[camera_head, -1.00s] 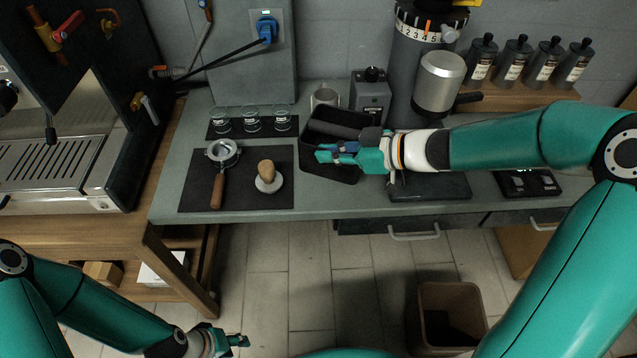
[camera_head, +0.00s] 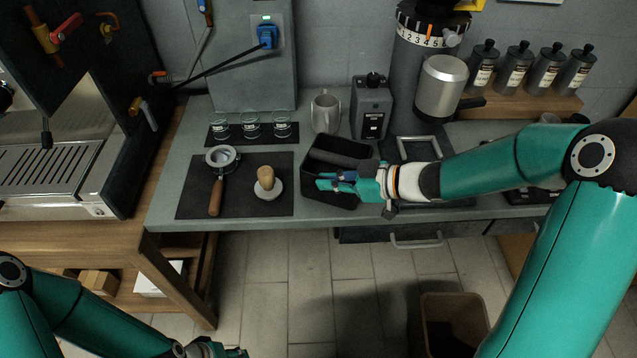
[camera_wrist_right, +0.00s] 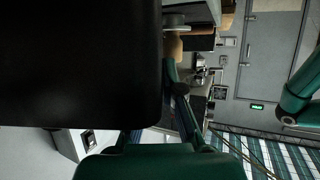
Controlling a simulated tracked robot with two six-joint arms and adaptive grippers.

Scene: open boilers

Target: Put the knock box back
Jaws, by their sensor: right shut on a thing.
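The knock box (camera_head: 311,178) is a black, open-topped box with a dark grey bar across it. It is near the counter's front edge, right of the dark mat. My right gripper (camera_head: 338,184) is shut on its near right side. In the right wrist view, the box's black wall (camera_wrist_right: 80,65) fills the upper left, next to my gripper. I cannot tell whether the box touches the counter. My left gripper (camera_head: 224,351) is low at the bottom edge, away from the counter, and partly cut off.
A portafilter (camera_head: 217,180) and a tamper (camera_head: 267,183) lie on the dark mat (camera_head: 240,205). A mug (camera_head: 325,112), a grey device (camera_head: 372,108) and a grinder (camera_head: 410,75) stand behind the box. A bin (camera_head: 452,300) stands on the floor.

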